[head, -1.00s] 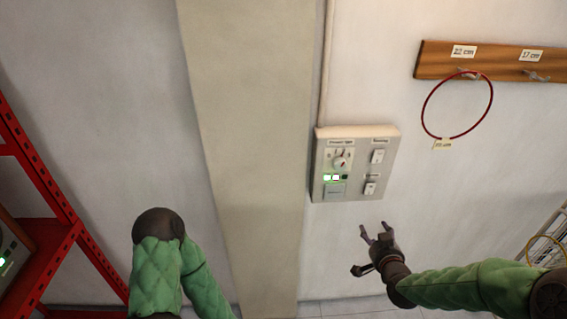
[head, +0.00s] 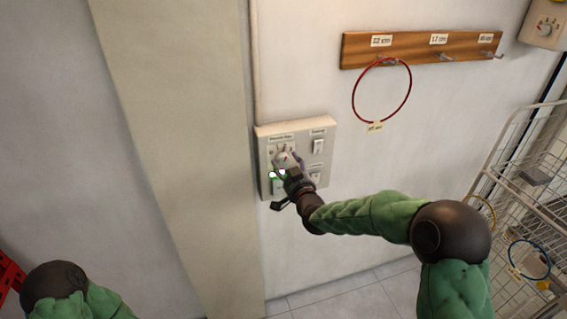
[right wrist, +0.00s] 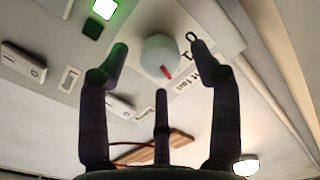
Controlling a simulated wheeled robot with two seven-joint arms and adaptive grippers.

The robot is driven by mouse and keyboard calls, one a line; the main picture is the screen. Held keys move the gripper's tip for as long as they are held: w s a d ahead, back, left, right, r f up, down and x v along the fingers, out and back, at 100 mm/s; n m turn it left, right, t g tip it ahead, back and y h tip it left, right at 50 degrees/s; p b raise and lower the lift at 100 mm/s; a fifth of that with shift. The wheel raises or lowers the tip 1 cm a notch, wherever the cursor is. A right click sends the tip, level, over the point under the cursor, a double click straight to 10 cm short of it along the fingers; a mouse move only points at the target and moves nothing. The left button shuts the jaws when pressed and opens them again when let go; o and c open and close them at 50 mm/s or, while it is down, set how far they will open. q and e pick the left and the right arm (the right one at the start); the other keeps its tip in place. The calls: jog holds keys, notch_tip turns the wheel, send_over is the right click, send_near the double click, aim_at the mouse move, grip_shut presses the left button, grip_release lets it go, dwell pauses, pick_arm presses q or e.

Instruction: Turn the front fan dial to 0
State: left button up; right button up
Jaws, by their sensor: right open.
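The pale round dial (right wrist: 160,52) with a red pointer mark sits on the wall panel (head: 262,140) in the upper left of the panel. In the right wrist view the red mark points down and slightly right, with a printed 0 to its upper right. My right gripper (right wrist: 158,48) is open. Its two outer fingertips stand on either side of the dial, and a third finger is below it in the picture. Contact cannot be told. In the head view my right gripper (head: 287,168) partly covers the dial (head: 283,159). My left gripper is out of view.
A wooden hook rail (head: 415,49) with a red hoop (head: 354,98) hangs to the right. Another dial box (head: 545,27) is at upper right. A wire rack (head: 520,165) stands at right.

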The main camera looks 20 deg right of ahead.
jog(key=shift+w+a, duration=0.1)
jog(key=shift+w, duration=1.25)
jog(key=c, duration=1.1)
jog(key=shift+c, duration=0.2)
